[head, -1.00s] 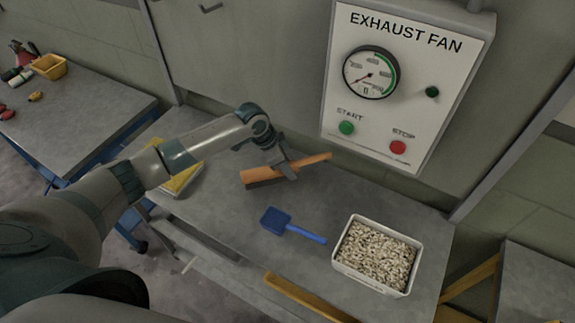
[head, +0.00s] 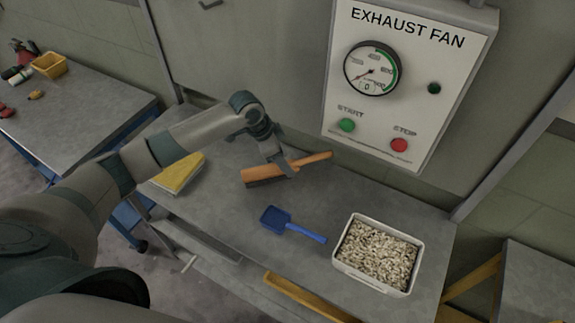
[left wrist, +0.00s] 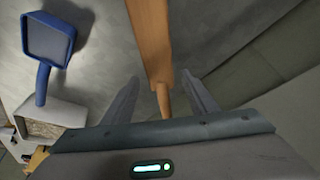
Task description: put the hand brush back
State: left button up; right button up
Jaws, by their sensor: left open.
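The hand brush (head: 267,174), with an orange wooden body and handle and dark bristles, lies on the grey bench near the wall. Its handle points right. My left gripper (head: 291,172) is at the brush, near where the body narrows to the handle. In the left wrist view the brush (left wrist: 151,40) runs down between the two open fingers of my left gripper (left wrist: 160,95), with its handle between them. I see a gap on each side of the handle. My right gripper is in neither view.
A blue scoop (head: 292,225) and a white tub of pale pellets (head: 344,259) stand on the bench (head: 225,215) in front. A yellow pad (head: 181,173) lies at the left end. The exhaust fan panel (head: 374,129) hangs above the bench. A side table (head: 85,105) stands at left.

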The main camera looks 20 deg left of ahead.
pick_arm(q)
jog(key=b+v, duration=0.2)
jog(key=v, duration=0.7)
jog(key=shift+f, duration=0.1)
dwell(0.3)
